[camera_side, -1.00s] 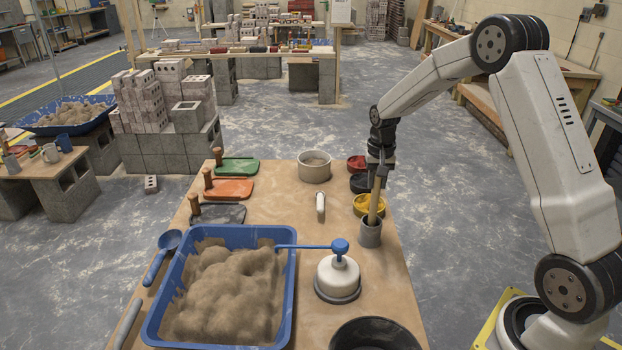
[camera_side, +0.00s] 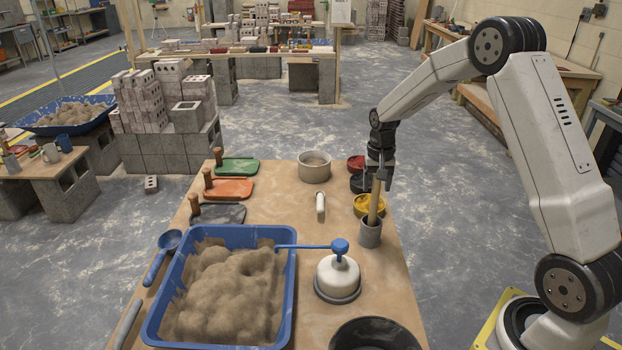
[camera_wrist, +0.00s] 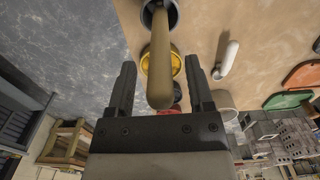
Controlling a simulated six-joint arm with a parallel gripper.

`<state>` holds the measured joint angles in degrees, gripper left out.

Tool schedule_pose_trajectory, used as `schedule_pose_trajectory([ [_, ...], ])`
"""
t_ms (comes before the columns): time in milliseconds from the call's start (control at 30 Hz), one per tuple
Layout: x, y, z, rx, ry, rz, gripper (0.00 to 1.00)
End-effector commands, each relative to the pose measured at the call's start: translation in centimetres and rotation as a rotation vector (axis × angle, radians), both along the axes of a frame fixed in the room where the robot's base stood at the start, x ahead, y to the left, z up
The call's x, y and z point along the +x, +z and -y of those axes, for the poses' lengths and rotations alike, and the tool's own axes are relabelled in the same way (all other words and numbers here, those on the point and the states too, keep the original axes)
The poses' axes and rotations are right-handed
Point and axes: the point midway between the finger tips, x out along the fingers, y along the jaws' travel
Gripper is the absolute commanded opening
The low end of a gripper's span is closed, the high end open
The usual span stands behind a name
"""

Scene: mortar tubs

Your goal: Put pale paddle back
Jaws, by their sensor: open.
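The pale wooden paddle (camera_side: 375,203) stands nearly upright, a little tilted, with its lower end inside a grey cylindrical holder (camera_side: 370,233) at the table's right edge. My gripper (camera_side: 379,182) is open around the top of the paddle. In the wrist view the paddle's handle (camera_wrist: 160,65) runs between the two spread fingers of my gripper (camera_wrist: 160,85), with a gap on each side. The grey holder's rim (camera_wrist: 172,18) shows at the top there. The paddle's lower end is hidden inside the holder.
Yellow (camera_side: 370,205), black and red bowls stand close behind the holder. A white dispenser (camera_side: 338,280) with a blue spout is in front. A blue tub (camera_side: 290,300) of mortar is at front left. The table's middle is mostly clear around a small white cylinder (camera_side: 320,204).

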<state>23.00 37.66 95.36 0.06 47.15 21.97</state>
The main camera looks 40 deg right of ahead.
Motion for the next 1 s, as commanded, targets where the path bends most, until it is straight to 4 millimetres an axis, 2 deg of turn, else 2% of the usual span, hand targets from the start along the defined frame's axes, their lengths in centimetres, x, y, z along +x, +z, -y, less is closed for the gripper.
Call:
schedule_pose_trajectory([
  [267, 0.1, 1.7, 0.0, -0.001, 0.000, 0.003, 0.67],
  [800, 0.1, 9.9, 0.0, -0.001, 0.000, 0.003, 0.67],
  [1000, 0.1, 11.7, 0.0, -0.001, 0.000, 0.002, 0.67],
])
